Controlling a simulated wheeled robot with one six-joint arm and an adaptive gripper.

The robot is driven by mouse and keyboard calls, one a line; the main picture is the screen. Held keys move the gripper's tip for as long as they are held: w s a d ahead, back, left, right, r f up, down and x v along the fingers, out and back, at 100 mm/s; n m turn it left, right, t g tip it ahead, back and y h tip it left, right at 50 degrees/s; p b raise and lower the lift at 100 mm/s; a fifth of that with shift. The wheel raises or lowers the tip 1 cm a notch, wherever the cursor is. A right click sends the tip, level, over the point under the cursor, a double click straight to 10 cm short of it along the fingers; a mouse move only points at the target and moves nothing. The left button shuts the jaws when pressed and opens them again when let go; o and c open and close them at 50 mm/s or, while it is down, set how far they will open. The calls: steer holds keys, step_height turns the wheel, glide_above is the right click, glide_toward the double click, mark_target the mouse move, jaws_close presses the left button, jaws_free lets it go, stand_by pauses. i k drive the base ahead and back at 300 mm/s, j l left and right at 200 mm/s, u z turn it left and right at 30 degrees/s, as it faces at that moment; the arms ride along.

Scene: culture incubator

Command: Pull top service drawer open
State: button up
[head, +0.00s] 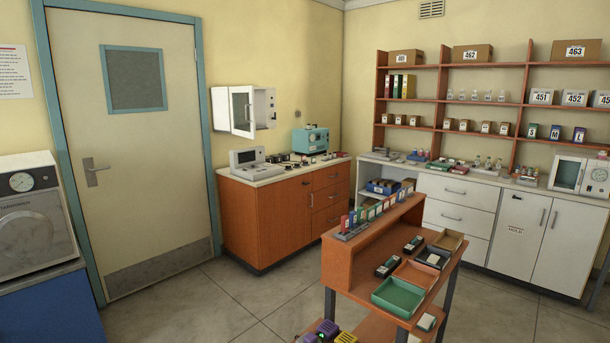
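Two drawer stacks are in view, and I cannot tell which holds the service drawer. The orange cabinet (265,222) by the back wall has a stack on its right side; its top drawer (331,176) looks shut. The white counter on the right has another stack; its top drawer (455,191) has a bar handle and looks shut. My gripper is not in view, and neither is my arm.
An orange two-level bench (340,262) with trays, including a green tray (398,296), stands in front of the white drawers. Open floor (215,300) lies before the orange cabinet. A closed door (135,150) and a blue stand (50,315) are left.

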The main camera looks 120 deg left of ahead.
mark_target(326, 177)
steer(key=u, duration=3.45)
steer(key=i+j+u, duration=0.2)
steer(key=i+u, duration=0.15)
steer(key=i+j+u, duration=0.2)
steer(key=i+u, duration=0.15)
steer(key=i, duration=0.5)
steer(key=i+u, duration=0.35)
steer(key=i, duration=0.45)
steer(key=i+l+z, duration=0.2)
steer(key=i+z, duration=0.25)
steer(key=i, duration=0.15)
steer(key=i+z, duration=0.45)
steer(key=i+j+z, duration=0.3)
steer(key=i+z, duration=0.15)
steer(key=i, duration=0.2)
steer(key=i+l+z, duration=0.1)
steer(key=i+z, duration=0.35)
steer(key=i, duration=0.45)
steer(key=i+j+z, duration=0.2)
steer(key=i+z, duration=0.2)
steer(key=i, duration=0.5)
steer(key=i+u, duration=0.15)
steer(key=i, duration=0.4)
steer(key=i+l+u, duration=0.1)
steer(key=i, duration=0.5)
steer(key=i+l+u, duration=0.15)
steer(key=i, duration=0.4)
steer(key=l, duration=0.1)
